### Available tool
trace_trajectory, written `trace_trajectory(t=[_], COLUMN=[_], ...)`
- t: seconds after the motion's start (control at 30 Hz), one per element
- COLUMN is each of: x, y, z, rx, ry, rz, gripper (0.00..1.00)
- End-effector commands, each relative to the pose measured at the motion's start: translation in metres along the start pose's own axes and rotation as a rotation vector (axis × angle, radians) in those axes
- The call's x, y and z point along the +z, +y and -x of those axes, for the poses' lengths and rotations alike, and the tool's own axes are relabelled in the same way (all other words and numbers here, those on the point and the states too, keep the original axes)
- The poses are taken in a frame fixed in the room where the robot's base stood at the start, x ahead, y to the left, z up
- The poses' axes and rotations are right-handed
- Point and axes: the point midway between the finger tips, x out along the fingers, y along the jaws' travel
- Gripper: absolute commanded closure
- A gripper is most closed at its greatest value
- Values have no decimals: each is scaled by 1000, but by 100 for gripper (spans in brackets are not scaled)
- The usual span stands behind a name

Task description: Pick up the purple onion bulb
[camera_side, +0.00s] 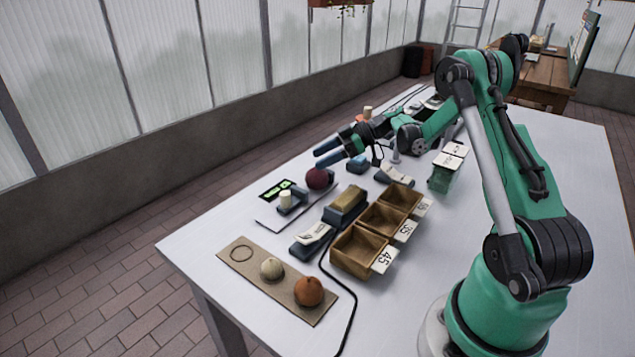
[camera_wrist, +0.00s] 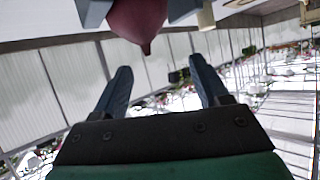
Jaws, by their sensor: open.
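The purple onion bulb (camera_side: 319,178) is round and dark purple-red. In the side view it sits near the far left edge of the white table, behind a small device. In the wrist view the onion (camera_wrist: 138,20) shows at the top, partly cut off, with its pointed tip towards the picture's lower side. My gripper (camera_side: 325,155) has blue fingers and is open and empty, above the table and close to the onion in the side view. In the wrist view my gripper (camera_wrist: 160,75) has its two fingers well apart, with nothing between them.
A brown board (camera_side: 240,270) holds a pale bulb (camera_side: 272,268) and an orange-brown bulb (camera_side: 309,291). Wooden bins (camera_side: 357,268) with number cards stand at the middle. A black cable (camera_side: 345,315) crosses the front.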

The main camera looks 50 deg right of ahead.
Motion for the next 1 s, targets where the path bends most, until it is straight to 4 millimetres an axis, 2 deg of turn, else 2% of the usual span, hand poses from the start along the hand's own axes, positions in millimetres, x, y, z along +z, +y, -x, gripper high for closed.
trace_trajectory(t=[0.1,0.23,0.6,0.93,0.97,1.0], x=[16,21,17,17,17,17], y=[7,9,8,9,9,9], z=[7,7,-40,-47,-46,-46], rx=[4,2,1,3,3,3], ry=[59,86,86,85,85,85], rz=[62,95,98,96,96,96], gripper=[32,32,32,32,35,47])
